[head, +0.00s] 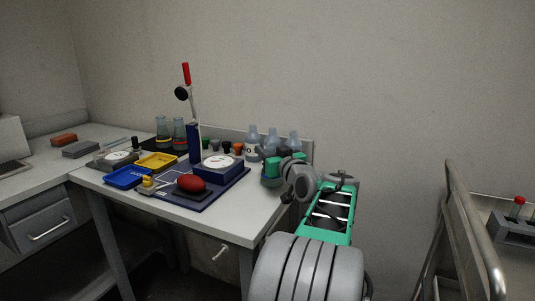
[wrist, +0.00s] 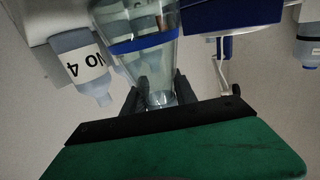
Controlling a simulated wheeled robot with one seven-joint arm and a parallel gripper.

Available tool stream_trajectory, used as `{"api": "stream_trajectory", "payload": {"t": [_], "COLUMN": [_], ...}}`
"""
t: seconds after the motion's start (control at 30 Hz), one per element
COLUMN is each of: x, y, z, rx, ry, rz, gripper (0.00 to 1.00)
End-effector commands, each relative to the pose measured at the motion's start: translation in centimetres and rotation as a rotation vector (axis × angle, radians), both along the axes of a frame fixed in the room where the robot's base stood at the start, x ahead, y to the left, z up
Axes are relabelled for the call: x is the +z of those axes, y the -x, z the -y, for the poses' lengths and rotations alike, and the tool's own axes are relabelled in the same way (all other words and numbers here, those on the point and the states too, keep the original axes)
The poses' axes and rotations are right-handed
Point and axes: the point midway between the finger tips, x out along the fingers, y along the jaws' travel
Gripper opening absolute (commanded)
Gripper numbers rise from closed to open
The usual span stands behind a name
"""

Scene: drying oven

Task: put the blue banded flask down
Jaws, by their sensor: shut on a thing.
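The blue banded flask (wrist: 150,55) is clear glass with a blue band round its body. My gripper (wrist: 158,92) is shut on its neck in the wrist view, which looks upside down. In the head view my gripper (head: 275,167) is over the right part of the table (head: 240,216), with a little of the flask (head: 270,182) showing below it. I cannot tell whether the flask's base touches the table. Two other flasks, one with a yellow band (head: 162,134) and one with a red band (head: 180,134), stand at the back left.
White bottles (head: 253,139) stand along the back, close to my gripper; one labelled bottle (wrist: 80,60) shows beside the flask. The front right tabletop is clear.

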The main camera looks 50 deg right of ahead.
Motion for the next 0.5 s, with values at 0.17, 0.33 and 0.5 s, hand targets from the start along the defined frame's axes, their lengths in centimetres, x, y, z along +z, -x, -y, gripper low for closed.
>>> {"api": "stream_trajectory", "payload": {"t": [0.17, 0.33, 0.5], "x": [-0.03, -0.05, -0.05], "y": [0.02, 0.02, 0.02], "z": [-0.01, -0.01, -0.01], "rx": [0.000, 0.000, 0.000], "ry": [0.000, 0.000, 0.000], "rz": [0.001, -0.001, 0.000], "gripper": [0.00, 0.44, 0.56]}}
